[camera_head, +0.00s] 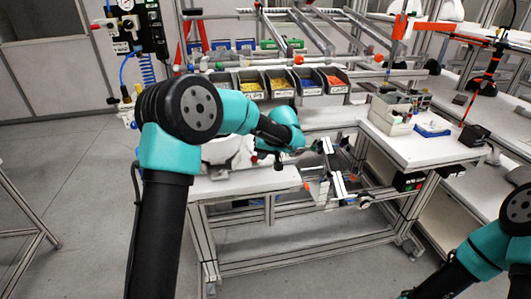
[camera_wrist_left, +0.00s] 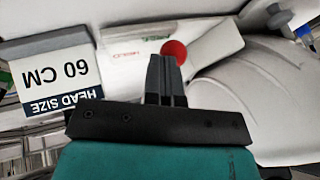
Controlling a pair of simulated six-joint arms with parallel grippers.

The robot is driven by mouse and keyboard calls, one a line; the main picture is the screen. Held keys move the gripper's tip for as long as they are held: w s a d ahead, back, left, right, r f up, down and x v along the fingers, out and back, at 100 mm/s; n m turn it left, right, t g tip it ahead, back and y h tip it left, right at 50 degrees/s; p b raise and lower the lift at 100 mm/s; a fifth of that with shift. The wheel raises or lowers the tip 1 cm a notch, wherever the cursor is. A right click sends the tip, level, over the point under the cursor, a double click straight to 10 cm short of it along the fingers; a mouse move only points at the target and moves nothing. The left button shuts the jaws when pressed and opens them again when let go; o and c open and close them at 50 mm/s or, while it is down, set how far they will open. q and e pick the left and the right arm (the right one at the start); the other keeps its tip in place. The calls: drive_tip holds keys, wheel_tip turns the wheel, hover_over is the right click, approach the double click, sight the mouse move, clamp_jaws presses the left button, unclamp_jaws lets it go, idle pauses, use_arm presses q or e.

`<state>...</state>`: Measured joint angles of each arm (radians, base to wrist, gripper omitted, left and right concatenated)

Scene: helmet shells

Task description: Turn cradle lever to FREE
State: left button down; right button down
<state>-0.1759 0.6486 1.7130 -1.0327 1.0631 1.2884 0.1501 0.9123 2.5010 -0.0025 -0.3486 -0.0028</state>
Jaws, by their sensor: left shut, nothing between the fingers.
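In the left wrist view, the lever's round red knob (camera_wrist_left: 175,52) sits right at the fingertips of my left gripper (camera_wrist_left: 165,68). The gripper is shut with nothing between its fingers; whether it touches the knob I cannot tell. A white plate (camera_wrist_left: 205,52) beside the knob carries upside-down lettering, a green FREE (camera_wrist_left: 150,40) and a red HELD (camera_wrist_left: 125,55). The lever's arm is mostly hidden, so its setting is unclear. The white helmet shell (camera_wrist_left: 270,95) fills the right side. In the head view, my left gripper (camera_head: 276,160) is beside the white shell (camera_head: 228,152), partly hidden by my arm.
A HEAD SIZE 60 CM sign (camera_wrist_left: 55,80) stands close to the gripper's left in the wrist view. In the head view, bins (camera_head: 278,83) line the back of the bench (camera_head: 240,185). A side table (camera_head: 440,148) with boxes stands right. My right gripper is out of frame.

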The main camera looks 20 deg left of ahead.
use_arm(q)
drive_tip(key=shift+s+a+m, duration=0.15)
drive_tip(key=shift+m, duration=0.15)
drive_tip(key=v, duration=1)
drive_tip(key=shift+f, duration=0.1)
idle(0.4)
